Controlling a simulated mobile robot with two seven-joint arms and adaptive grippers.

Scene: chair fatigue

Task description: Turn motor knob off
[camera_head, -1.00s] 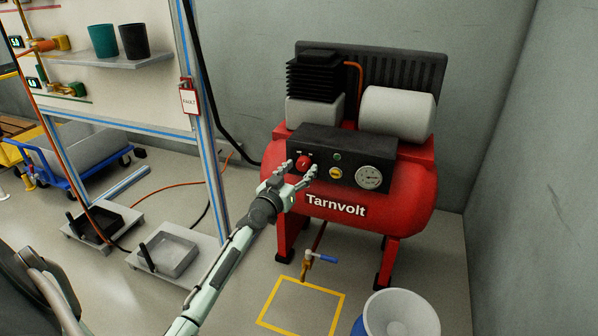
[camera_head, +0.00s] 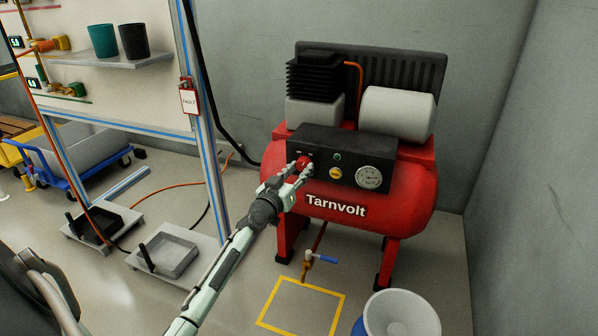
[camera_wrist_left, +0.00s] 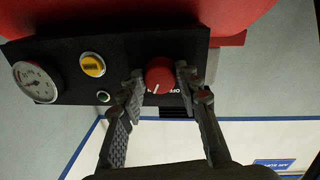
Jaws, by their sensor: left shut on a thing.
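The red motor knob (camera_wrist_left: 160,76) is on the dark control panel (camera_head: 322,145) of the red compressor labelled Tarnvolt. The knob also shows in the head view (camera_head: 304,161). My left gripper (camera_head: 302,168) reaches it from the front and is shut on it. In the left wrist view my left gripper (camera_wrist_left: 160,82) has one finger on each side of the knob. A white pointer line on the knob and the lettering OFF beside it show there. My right gripper is not in view.
A yellow knob (camera_wrist_left: 93,64), a green button (camera_wrist_left: 103,97) and a round gauge (camera_wrist_left: 35,82) share the panel. A blue-handled valve (camera_head: 318,258) hangs below the tank. A blue-and-white bucket (camera_head: 400,313) stands on the floor in front. A workbench frame (camera_head: 205,150) is at left.

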